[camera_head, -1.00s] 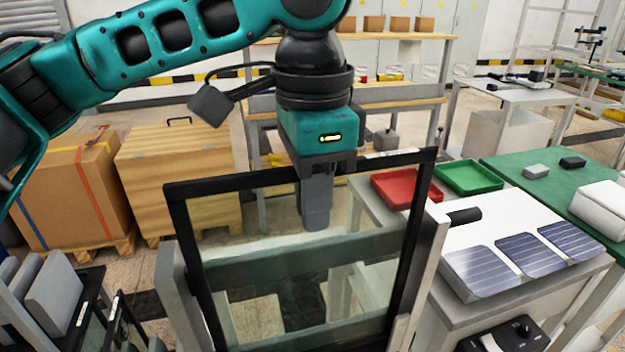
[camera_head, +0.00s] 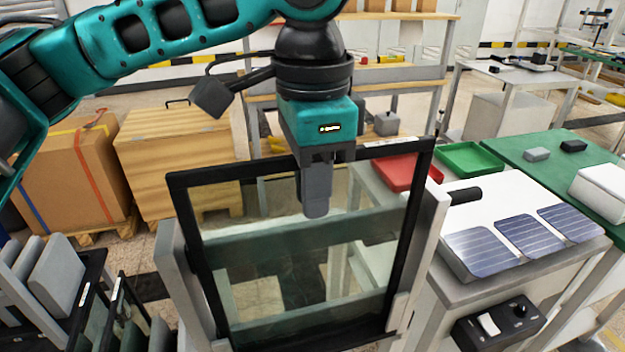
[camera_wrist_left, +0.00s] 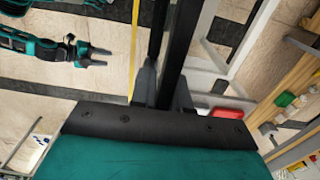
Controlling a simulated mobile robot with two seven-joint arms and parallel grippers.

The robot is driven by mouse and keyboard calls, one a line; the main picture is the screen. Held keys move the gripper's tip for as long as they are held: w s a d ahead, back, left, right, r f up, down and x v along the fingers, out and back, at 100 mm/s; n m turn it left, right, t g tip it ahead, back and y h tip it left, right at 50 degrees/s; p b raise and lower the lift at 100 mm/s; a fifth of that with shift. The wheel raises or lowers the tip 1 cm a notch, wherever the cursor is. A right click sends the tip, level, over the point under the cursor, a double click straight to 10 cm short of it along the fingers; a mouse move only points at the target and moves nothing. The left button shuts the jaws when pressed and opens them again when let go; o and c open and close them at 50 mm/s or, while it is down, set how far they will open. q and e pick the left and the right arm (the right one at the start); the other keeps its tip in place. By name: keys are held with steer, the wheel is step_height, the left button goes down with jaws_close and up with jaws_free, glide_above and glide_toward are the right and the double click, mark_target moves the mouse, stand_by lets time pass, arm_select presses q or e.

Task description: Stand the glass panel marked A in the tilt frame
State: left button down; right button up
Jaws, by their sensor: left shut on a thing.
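The black-framed glass panel (camera_head: 300,240) stands nearly upright between the grey side posts of the tilt frame (camera_head: 428,225) in the head view. Its lower edge is low between the posts; whether it is fully seated I cannot tell. No letter can be read on it. My left gripper (camera_head: 316,205) is shut on the middle of the panel's top bar, pointing down. In the left wrist view the black bar (camera_wrist_left: 178,50) runs between the left fingers. A teal arm with a gripper (camera_wrist_left: 108,56), apparently my right one, shows there with its fingers apart and empty.
A rack (camera_head: 95,290) with dark-framed panels stands at lower left. On the right, a white table (camera_head: 470,215) carries solar cells (camera_head: 528,236), with a control box (camera_head: 498,325) below. Red (camera_head: 398,172) and green (camera_head: 470,157) trays lie behind. Boxes stand at back left.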

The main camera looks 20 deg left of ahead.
arm_select(q)
steer(key=shift+f, duration=0.25)
steer(key=c, duration=1)
jaws_free()
steer(key=shift+f, duration=0.1)
steer(key=shift+c, duration=0.2)
step_height(320, 180, up, 13)
steer(key=shift+p, duration=1.2)
